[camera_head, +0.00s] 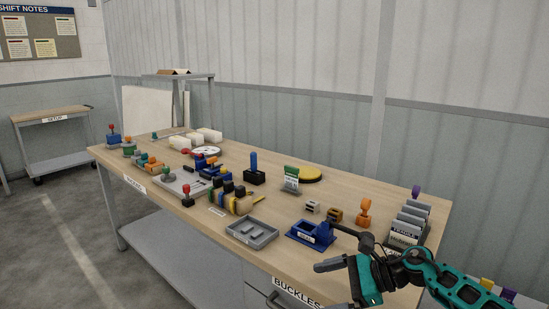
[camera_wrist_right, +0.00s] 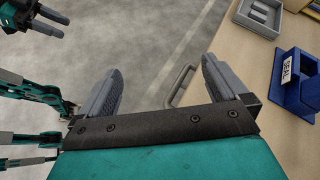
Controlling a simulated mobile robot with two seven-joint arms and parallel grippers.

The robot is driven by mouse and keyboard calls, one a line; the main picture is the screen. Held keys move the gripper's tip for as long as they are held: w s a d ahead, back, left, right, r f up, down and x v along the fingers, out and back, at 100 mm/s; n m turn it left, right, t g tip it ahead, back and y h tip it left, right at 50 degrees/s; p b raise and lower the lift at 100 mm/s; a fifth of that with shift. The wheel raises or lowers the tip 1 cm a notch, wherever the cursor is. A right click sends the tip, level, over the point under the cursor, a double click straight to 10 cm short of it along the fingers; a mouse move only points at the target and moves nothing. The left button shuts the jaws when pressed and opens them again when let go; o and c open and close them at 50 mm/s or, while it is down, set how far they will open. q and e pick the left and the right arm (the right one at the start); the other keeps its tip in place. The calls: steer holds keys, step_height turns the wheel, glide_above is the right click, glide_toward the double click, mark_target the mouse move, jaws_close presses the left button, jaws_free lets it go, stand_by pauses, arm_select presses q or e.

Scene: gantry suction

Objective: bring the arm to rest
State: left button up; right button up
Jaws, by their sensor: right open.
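My right gripper (camera_head: 328,247) comes in from the lower right in the head view, over the front edge of the table. Its two grey fingers are spread apart and nothing is between them. In the right wrist view the open fingers (camera_wrist_right: 162,72) have the grey floor and a drawer handle behind them. A second black and teal gripper, my left one (camera_wrist_right: 50,24), shows small in the top left corner of the wrist view. I cannot tell if its fingers are open or shut. It is not in the head view.
The wooden table (camera_head: 275,208) is close to my right gripper. A blue holder (camera_head: 308,236) and a grey tray (camera_head: 252,232) stand near its front edge. A file rack (camera_head: 408,226) and an orange stamp (camera_head: 363,212) are to the right. Open floor (camera_head: 60,245) lies left.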

steer(key=s+a+f+m+t+y, duration=0.1)
steer(key=s+a+m+t, duration=0.3)
steer(key=m, duration=0.8)
steer(key=s+a+f+m+t, duration=0.1)
steer(key=s+m+t, duration=0.2)
steer(key=m+t, duration=0.65)
steer(key=s+d+f+m+g+h, duration=0.1)
steer(key=s+d+f+m+h, duration=0.2)
steer(key=m, duration=0.7)
steer(key=s+d+f+m+g+h, duration=0.2)
steer(key=s+d+f+m+h, duration=0.2)
steer(key=s+m, duration=0.4)
steer(key=s+d+f+m+g+h, duration=0.2)
steer(key=s+d+f+m+h, duration=0.2)
steer(key=m, duration=0.8)
step_height(320, 180, down, 2)
steer(key=shift+s+m, duration=0.35)
steer(key=shift+s, duration=0.85)
steer(key=shift+g, duration=0.25)
steer(key=shift+c, duration=0.4)
